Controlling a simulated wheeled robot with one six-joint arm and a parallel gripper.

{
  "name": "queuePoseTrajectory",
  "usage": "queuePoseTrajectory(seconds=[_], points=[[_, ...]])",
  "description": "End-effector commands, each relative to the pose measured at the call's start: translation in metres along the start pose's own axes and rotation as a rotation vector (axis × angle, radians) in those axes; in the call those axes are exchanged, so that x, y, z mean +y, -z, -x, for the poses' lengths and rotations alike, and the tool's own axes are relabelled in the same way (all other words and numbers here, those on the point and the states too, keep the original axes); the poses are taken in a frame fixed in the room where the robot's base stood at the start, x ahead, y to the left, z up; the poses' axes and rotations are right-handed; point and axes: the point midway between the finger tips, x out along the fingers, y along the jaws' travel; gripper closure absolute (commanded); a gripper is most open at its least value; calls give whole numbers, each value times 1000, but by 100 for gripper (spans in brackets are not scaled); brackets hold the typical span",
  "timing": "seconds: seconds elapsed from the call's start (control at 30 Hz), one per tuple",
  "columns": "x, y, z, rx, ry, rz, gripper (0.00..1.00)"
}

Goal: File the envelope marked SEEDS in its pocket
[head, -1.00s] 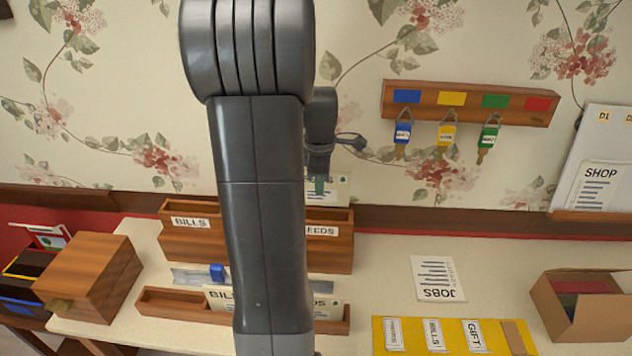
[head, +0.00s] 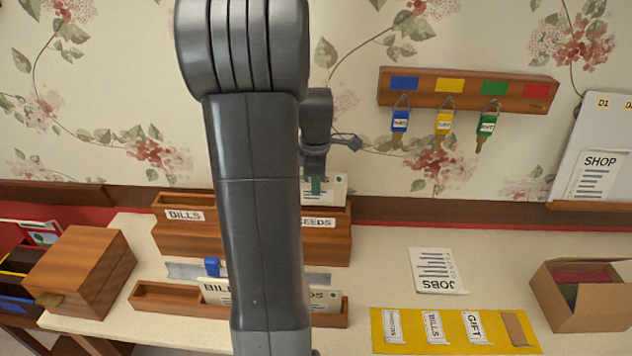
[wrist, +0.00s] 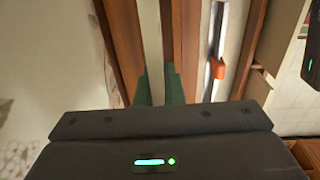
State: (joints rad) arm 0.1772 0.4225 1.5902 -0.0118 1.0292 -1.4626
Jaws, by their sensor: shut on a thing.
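My gripper (head: 316,186) is shut on a pale envelope (head: 335,190) with dark print, held upright at the right pocket of the wooden sorter (head: 335,249). That pocket's label reads SEEDS (head: 318,223), its first letter partly covered by my arm. The envelope's lower edge is hidden by the pocket's front, so I cannot tell how deep it sits. Its printed name is too covered to read. In the wrist view the envelope (wrist: 151,35) is a thin pale strip between my green fingertips (wrist: 158,88), with brown wood on both sides.
The left pocket is labelled BILLS (head: 185,215). A low wooden rack (head: 160,299) in front holds envelopes, partly behind my arm. A wooden box (head: 85,262), a JOBS sheet (head: 436,270) and a yellow mat (head: 380,345) lie around.

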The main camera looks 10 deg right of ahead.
Motion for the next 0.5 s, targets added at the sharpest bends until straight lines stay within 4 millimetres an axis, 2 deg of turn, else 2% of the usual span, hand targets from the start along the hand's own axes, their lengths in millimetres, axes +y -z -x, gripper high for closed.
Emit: queuePoseTrajectory(seconds=[0.5], points=[[-3,0,-32,0,0,0,100]])
